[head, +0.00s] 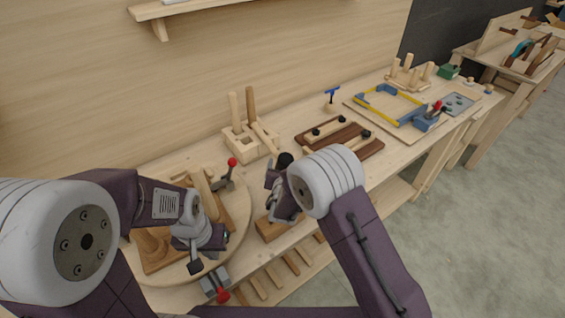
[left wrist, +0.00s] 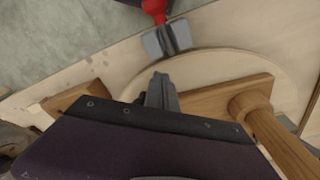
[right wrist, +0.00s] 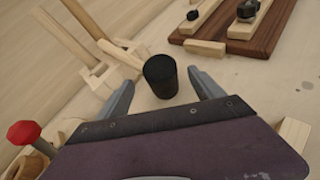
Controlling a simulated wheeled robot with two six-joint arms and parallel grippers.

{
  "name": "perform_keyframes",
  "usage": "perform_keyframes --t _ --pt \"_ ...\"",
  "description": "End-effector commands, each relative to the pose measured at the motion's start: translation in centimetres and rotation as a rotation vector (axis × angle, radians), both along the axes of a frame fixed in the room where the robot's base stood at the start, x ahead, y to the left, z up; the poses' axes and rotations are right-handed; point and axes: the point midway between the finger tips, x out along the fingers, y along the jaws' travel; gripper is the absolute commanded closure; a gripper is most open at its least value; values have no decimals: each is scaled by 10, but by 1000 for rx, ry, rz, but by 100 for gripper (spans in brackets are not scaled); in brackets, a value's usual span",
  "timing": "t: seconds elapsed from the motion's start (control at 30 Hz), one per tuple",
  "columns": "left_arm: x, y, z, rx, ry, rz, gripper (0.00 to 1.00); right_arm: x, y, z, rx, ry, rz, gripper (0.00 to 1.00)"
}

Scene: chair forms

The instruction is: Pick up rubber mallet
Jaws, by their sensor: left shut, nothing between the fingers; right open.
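The rubber mallet's black cylindrical head (head: 285,159) shows on the bench just beyond my right gripper. In the right wrist view the black head (right wrist: 160,76) lies between the two spread fingers, with gaps on both sides.
A wooden block with upright sticks (head: 240,145) stands behind the mallet. A dark striped board with bars (head: 340,135) lies to the right. Red-tipped clamps (head: 232,163) stand at the round board, one at its front (head: 215,284). A wooden block (head: 270,229) lies below my right gripper.

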Motion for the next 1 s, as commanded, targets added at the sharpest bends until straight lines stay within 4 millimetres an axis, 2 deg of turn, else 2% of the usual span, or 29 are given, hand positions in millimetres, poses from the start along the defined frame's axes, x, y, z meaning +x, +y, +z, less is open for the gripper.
perform_keyframes --t 0.2,0.47,0.57,0.7,0.77,1.0 --pt "0 0 1 0 0 0 100 35 -1 -16 0 1 -3 23" --pt "0 0 1 0 0 0 100 41 -1 -17 1 1 -1 23" --pt "0 0 1 0 0 0 100 41 -1 -17 0 1 -2 46" --pt "0 0 1 0 0 0 100 41 -1 -17 0 1 -2 84" --pt "0 0 1 0 0 0 100 41 -1 -17 0 1 -2 100" --pt "0 0 1 0 0 0 100 41 -1 -16 1 -2 -2 100"
